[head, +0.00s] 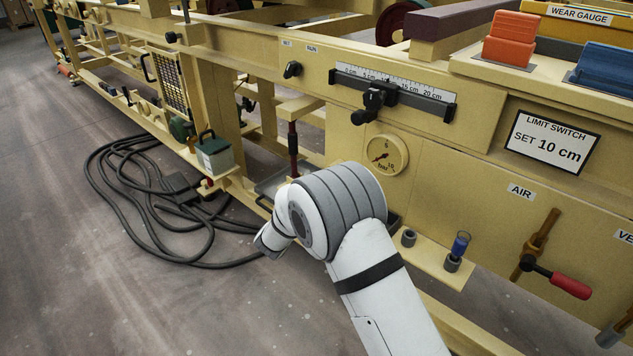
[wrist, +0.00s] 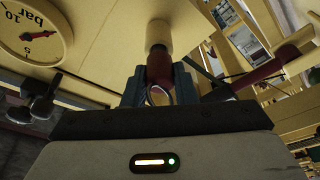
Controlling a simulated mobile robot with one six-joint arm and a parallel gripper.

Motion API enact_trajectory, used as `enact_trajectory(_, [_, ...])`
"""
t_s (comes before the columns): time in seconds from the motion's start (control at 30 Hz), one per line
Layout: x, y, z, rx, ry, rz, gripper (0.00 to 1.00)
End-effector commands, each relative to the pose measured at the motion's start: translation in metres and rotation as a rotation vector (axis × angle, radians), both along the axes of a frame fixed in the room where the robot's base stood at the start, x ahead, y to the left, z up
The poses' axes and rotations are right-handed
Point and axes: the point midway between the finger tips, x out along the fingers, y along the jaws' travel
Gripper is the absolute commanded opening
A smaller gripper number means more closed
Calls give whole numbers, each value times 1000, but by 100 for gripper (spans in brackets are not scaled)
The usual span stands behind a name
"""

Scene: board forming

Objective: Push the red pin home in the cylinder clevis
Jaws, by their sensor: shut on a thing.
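In the wrist view my gripper (wrist: 158,82) is shut on the red pin (wrist: 160,68), which has a pale ring at its near end. The pin's far end meets a cream round boss (wrist: 158,35); it seems to be part of the clevis, and I cannot tell how deep the pin sits. A dark red cylinder (wrist: 262,72) lies to the right of the jaws. In the head view the dark red cylinder (head: 293,140) stands upright under a frame bracket, just behind my arm. My arm hides the jaws and the pin there.
A green box (head: 214,154) stands left of my arm. Coiled black cable (head: 150,200) lies on the floor. A shelf (head: 430,262) holds small sockets.

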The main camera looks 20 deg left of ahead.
Motion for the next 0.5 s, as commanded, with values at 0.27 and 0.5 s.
enact_trajectory(0.27, [7, -3, 0, 0, -1, -1, 1])
enact_trajectory(0.5, [7, -3, 0, 0, 0, 0, 43])
